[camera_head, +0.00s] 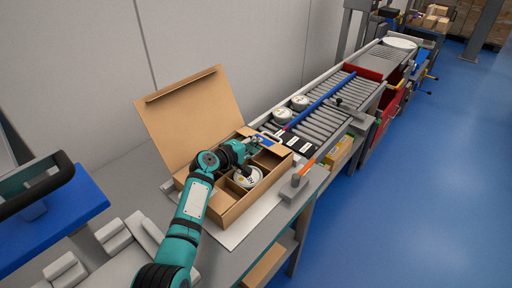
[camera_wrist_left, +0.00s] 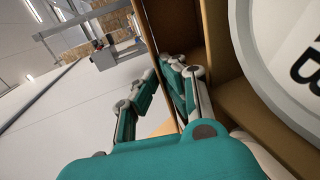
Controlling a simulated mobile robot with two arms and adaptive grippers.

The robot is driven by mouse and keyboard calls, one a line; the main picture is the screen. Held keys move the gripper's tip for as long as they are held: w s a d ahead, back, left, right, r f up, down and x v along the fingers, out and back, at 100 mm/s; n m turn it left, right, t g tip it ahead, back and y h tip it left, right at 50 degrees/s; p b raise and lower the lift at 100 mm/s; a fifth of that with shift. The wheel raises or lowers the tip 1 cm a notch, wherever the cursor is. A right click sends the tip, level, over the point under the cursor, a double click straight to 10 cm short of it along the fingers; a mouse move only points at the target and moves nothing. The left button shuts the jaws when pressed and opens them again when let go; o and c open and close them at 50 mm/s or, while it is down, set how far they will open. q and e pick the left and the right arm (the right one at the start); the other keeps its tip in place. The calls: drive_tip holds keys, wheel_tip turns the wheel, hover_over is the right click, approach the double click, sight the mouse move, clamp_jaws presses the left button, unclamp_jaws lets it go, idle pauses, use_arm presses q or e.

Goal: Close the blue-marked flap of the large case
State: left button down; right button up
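The large brown cardboard case (camera_head: 232,213) stands open on the bench, its big panel (camera_head: 192,118) raised at the back left. Dividers split its inside, and a white tub (camera_head: 248,177) sits in one compartment. A small blue patch (camera_head: 267,142) shows at the far right side of the case, beside my left gripper (camera_head: 262,138). Which flap it belongs to is unclear. In the left wrist view my left gripper's fingers (camera_wrist_left: 158,72) are close together along a cardboard wall (camera_wrist_left: 178,25); whether they touch it is unclear. My right gripper is out of view.
A roller conveyor (camera_head: 325,122) with white tubs (camera_head: 282,115) runs beyond the case. A grey block with an orange handle (camera_head: 303,172) stands right of it. A blue tray (camera_head: 50,215) is at the left. The blue floor at the right is clear.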

use_arm(q)
drive_tip(key=c, duration=1.8)
unclamp_jaws()
drive_tip(key=shift+r, duration=0.1)
drive_tip(key=shift+c, duration=0.2)
drive_tip(key=shift+a, duration=0.1)
drive_tip(key=v, duration=1.2)
